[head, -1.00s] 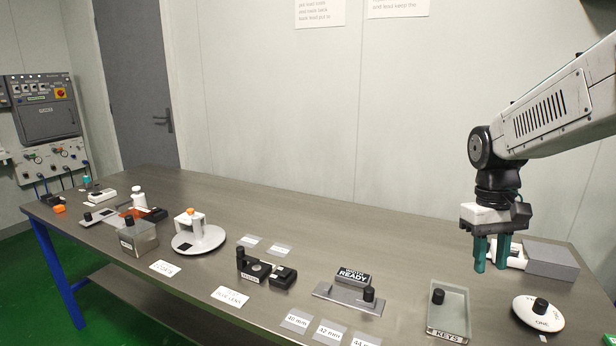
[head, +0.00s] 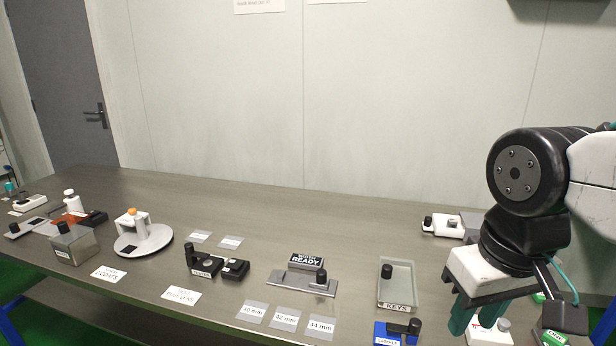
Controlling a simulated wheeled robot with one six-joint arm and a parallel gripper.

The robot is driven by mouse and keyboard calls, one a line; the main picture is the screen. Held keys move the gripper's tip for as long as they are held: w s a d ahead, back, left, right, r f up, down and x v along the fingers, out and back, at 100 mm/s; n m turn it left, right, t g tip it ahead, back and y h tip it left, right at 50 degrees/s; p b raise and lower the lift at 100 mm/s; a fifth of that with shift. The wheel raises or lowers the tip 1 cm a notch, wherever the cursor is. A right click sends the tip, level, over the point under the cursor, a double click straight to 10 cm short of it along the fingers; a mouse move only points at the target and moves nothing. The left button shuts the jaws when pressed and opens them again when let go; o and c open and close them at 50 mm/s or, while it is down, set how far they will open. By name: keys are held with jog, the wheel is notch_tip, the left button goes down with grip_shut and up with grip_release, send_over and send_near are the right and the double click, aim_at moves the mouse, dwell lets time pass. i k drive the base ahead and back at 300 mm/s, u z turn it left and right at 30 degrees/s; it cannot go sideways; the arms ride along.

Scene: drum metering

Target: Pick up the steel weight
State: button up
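I cannot pick out the steel weight with certainty. A grey metallic block (head: 75,246) with a black knob and a front label stands at the table's left. Behind it is a small pale knobbed piece (head: 72,203), too small to tell its material. My gripper (head: 478,314) hangs at the lower right, teal fingers pointing down and apart, with nothing seen between them. It is far right of both pieces. A white piece with a black knob (head: 490,333) shows below the fingers, partly hidden by them.
The long grey table (head: 300,205) carries a white round stand (head: 143,240), a black fixture (head: 215,264), a READY plate (head: 303,280), a KEYS tray (head: 398,283) and a blue SAMPLE piece (head: 397,332). Flat mm cards (head: 285,318) lie in front. The table's back strip is clear.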

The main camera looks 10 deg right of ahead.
aim_at(452, 223)
jog(key=z, duration=0.8)
